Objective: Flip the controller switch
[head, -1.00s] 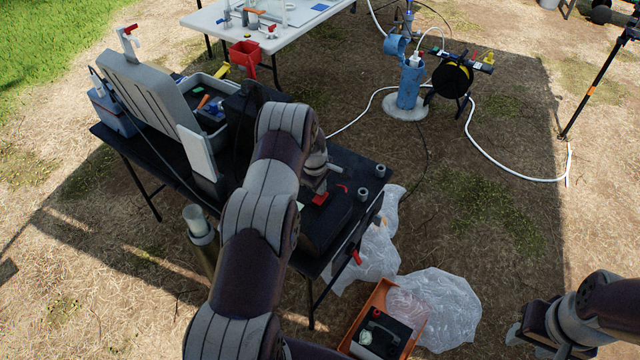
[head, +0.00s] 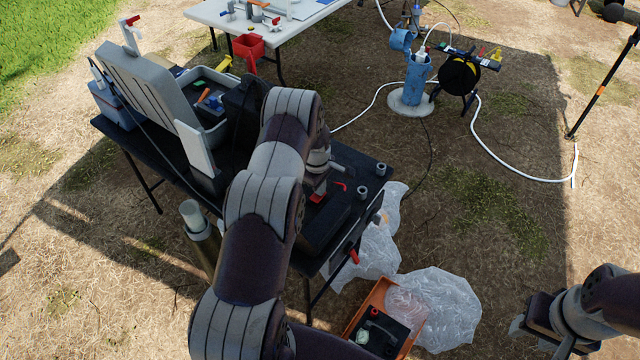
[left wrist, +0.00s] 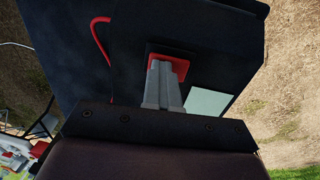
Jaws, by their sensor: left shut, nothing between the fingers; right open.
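The controller (head: 322,226) is a dark box on the near part of the black table. Its red switch (head: 317,198) shows just below my left gripper (head: 320,187), partly covered by it. In the left wrist view the red switch (left wrist: 181,62) sits on the dark face of the controller (left wrist: 215,45). The grey fingers of my left gripper (left wrist: 163,72) are together and overlap the switch's lower left. I cannot tell whether they touch it or which way the switch is set. My right gripper (head: 541,337) is open and empty over the ground at the lower right.
Two small grey cylinders stand at the table's right corner. An orange crate (head: 349,331) and clear plastic bags (head: 440,305) lie on the ground below. A blue wellhead (head: 414,80) stands behind.

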